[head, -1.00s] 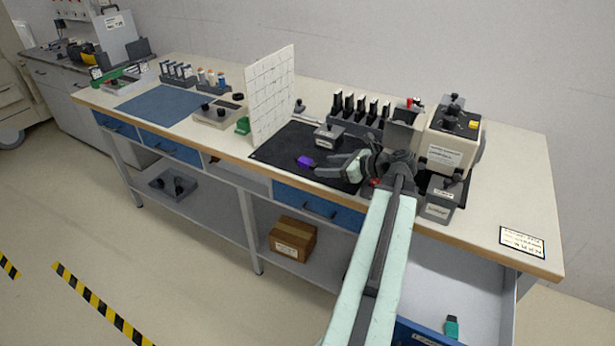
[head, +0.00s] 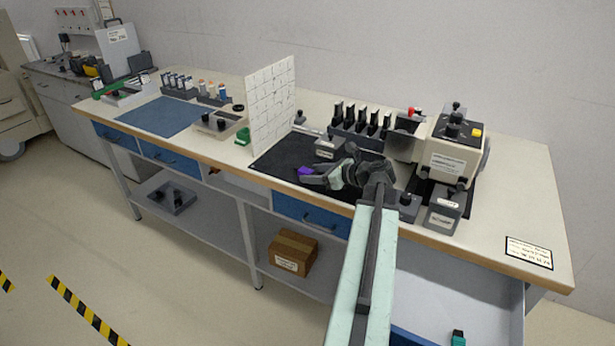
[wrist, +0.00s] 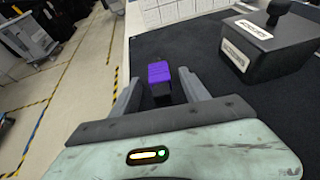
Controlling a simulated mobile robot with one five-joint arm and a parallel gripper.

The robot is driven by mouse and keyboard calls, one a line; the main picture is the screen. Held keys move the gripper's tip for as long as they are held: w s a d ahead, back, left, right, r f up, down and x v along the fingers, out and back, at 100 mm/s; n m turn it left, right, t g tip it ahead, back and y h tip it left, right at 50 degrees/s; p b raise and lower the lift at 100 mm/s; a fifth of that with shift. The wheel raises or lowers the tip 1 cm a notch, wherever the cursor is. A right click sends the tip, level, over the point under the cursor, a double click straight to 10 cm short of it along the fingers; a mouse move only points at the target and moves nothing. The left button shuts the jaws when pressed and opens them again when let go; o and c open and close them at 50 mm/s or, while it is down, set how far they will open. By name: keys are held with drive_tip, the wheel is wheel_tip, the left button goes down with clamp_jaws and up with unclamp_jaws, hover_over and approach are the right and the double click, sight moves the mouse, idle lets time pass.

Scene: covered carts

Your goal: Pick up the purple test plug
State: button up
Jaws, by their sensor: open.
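The purple test plug (head: 305,171) lies on the black mat (head: 278,153) near the front edge of the bench. In the wrist view the plug (wrist: 159,74) has a purple body with a dark end toward me. My gripper (head: 314,175) is low over the mat, its fingers pointing left at the plug. In the wrist view my gripper (wrist: 156,88) is open, with one finger on each side of the plug's dark near end. I cannot tell whether either finger touches it.
A grey labelled block (head: 326,147) stands on the mat behind my gripper; it is at the right in the wrist view (wrist: 270,45). A white grid panel (head: 270,108) stands upright left of the mat. A beige machine (head: 455,150) stands to the right.

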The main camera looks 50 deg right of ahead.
clamp_jaws()
drive_tip(key=shift+r, duration=0.15)
wheel_tip(320, 180, up, 10)
drive_tip(key=p, duration=1)
